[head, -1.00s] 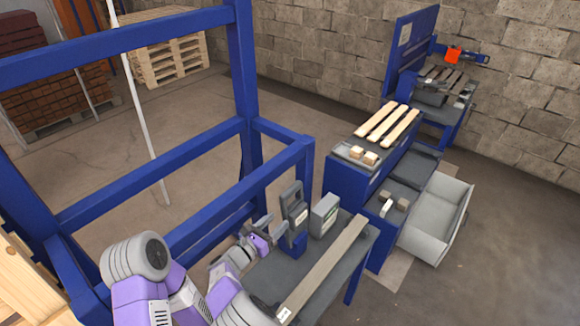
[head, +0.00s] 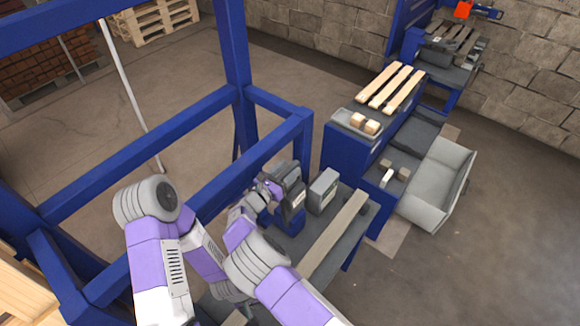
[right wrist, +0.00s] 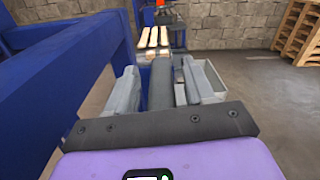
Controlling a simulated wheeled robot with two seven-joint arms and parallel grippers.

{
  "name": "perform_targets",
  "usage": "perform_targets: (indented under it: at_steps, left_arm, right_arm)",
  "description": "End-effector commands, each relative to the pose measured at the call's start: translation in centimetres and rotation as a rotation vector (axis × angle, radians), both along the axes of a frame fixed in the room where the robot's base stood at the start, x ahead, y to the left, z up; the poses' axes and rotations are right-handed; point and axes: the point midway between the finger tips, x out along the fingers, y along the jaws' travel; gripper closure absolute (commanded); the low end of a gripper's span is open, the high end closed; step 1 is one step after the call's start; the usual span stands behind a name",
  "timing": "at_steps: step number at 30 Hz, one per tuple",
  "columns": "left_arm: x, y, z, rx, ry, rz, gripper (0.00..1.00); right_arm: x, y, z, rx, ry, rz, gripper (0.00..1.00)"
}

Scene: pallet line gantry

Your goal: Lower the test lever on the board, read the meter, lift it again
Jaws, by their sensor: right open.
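The board, a dark upright unit (head: 291,184) with a pale label and blue lower part, stands at the near bench's left edge in the head view. My left gripper is not seen.
A long pale bar (head: 335,236) lies on the near bench (head: 352,242). A blue gantry frame (head: 232,60) rises left of it. Behind stand a blue bench with wooden slats (head: 391,86) and a light grey bin (head: 436,185). Floor at right is clear.

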Motion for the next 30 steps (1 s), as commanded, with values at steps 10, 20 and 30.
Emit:
perform_targets:
  at_steps: [10,20,30]
  left_arm:
    - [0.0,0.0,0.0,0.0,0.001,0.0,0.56]
    - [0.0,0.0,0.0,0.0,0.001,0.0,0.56]
    - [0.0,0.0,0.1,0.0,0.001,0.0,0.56]
  right_arm:
    - [0.0,0.0,-0.1,0.0,0.0,0.001,0.71]
    - [0.0,0.0,0.0,0.001,0.001,0.0,1.0]
    - [-0.8,-1.1,0.1,0.038,-0.025,0.0,1.0]
